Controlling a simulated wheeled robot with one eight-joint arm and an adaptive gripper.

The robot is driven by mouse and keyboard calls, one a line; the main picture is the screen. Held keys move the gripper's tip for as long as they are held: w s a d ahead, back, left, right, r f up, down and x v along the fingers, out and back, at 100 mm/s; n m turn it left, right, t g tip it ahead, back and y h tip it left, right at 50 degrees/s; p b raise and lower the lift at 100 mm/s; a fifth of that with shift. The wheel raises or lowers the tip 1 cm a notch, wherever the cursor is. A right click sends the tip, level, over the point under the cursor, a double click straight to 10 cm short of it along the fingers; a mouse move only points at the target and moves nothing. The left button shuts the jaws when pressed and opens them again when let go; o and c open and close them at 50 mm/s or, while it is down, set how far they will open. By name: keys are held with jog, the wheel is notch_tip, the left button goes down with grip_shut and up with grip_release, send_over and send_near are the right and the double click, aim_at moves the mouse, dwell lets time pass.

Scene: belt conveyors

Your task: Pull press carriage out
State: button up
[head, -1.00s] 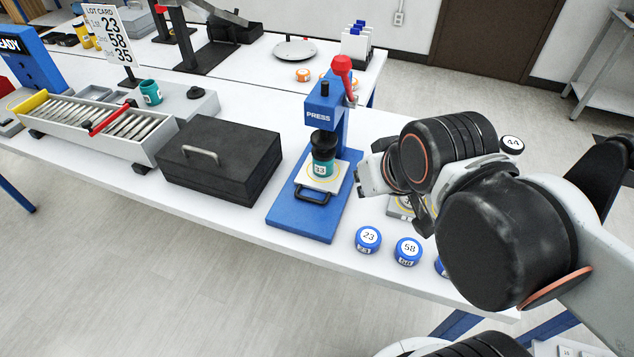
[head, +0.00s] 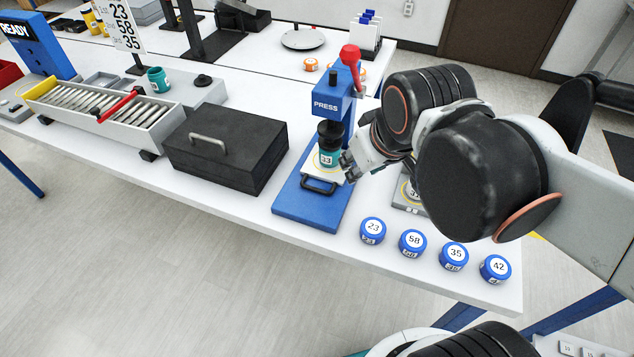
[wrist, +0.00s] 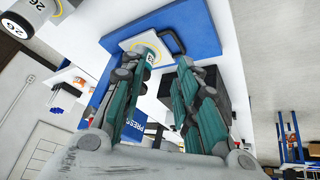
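The blue press (head: 331,104) with a red knob stands on a blue base (head: 312,212). Its white carriage (head: 310,175) is under the press head, with a black handle (head: 318,188) on its front side. A teal jar (head: 327,158) marked 33 stands on the carriage, under a black part of the press. My gripper (head: 350,168) is just right of the jar and carriage. In the wrist view my gripper (wrist: 155,68) has its two fingers apart, with the jar partly seen between them. The carriage (wrist: 134,42) and handle (wrist: 176,42) show beyond the fingertips. I see no grip on the handle.
A black box (head: 228,145) with a handle stands left of the press. Several blue numbered caps, such as cap 23 (head: 373,229), line the front table edge at right. A grey plate (head: 407,195) lies behind them, partly hidden by my arm.

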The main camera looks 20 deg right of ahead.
jog(key=w+a+n+g, duration=0.2)
jog(key=w+a+n, duration=0.1)
jog(key=w+n, duration=0.15)
jog(key=n+g+h, duration=0.1)
jog(key=n+g, duration=0.1)
jog(key=n, duration=0.2)
send_near(317, 188)
jog(key=f+b, duration=0.1)
jog(key=f, duration=0.1)
jog(key=w+f+b, duration=0.1)
jog(key=f, duration=0.2)
jog(key=f+b, duration=0.2)
jog(key=shift+w+d+f, duration=0.2)
jog(key=shift+d+f, duration=0.1)
jog(key=shift+c, duration=0.6)
grip_shut()
